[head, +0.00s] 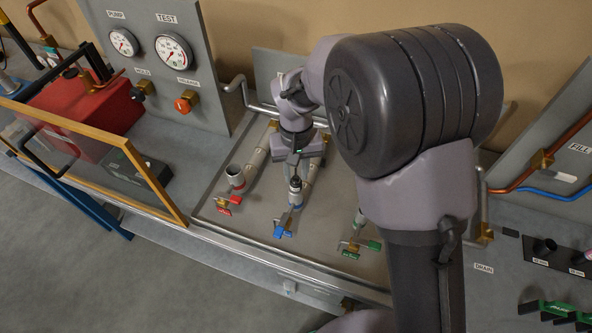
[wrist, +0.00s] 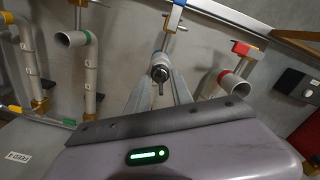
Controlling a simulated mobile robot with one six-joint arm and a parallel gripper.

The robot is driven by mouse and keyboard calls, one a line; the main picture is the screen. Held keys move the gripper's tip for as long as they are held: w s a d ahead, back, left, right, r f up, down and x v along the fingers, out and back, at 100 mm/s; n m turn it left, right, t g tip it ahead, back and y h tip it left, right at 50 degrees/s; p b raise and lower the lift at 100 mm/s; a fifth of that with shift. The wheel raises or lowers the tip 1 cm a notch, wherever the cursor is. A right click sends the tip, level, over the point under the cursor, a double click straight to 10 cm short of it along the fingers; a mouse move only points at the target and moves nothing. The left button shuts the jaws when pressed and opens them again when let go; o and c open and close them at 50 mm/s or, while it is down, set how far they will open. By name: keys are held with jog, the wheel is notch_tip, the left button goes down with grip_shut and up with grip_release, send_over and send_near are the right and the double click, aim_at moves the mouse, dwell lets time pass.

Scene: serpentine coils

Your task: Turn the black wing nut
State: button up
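A plug (wrist: 159,72) with a dark metal stem sits in the mouth of the middle pipe, the one with the blue-handled valve. A small dark piece on that stem (wrist: 160,88) looks like the black wing nut; its wings are too small to make out clearly. My gripper (wrist: 161,82) has its two fingers apart, one on each side of the plug, with a gap visible between them and the stem. In the head view my gripper (head: 295,173) points down over the middle pipe's end (head: 295,195), and hides part of it.
A pipe with a red valve handle (head: 235,199) stands left of the middle one, its mouth open. A pipe with a green handle (head: 374,245) is on the right. The blue handle (head: 283,233) lies in front. A framed clear panel (head: 110,165) stands at left.

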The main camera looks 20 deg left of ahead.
jog(key=shift+r, duration=0.1)
notch_tip(320, 180, up, 17)
jog(key=p, duration=0.3)
jog(key=m+b, duration=0.1)
jog(key=m, duration=0.1)
send_near(296, 174)
notch_tip(296, 174, down, 9)
jog(key=shift+r, duration=0.2)
grip_shut()
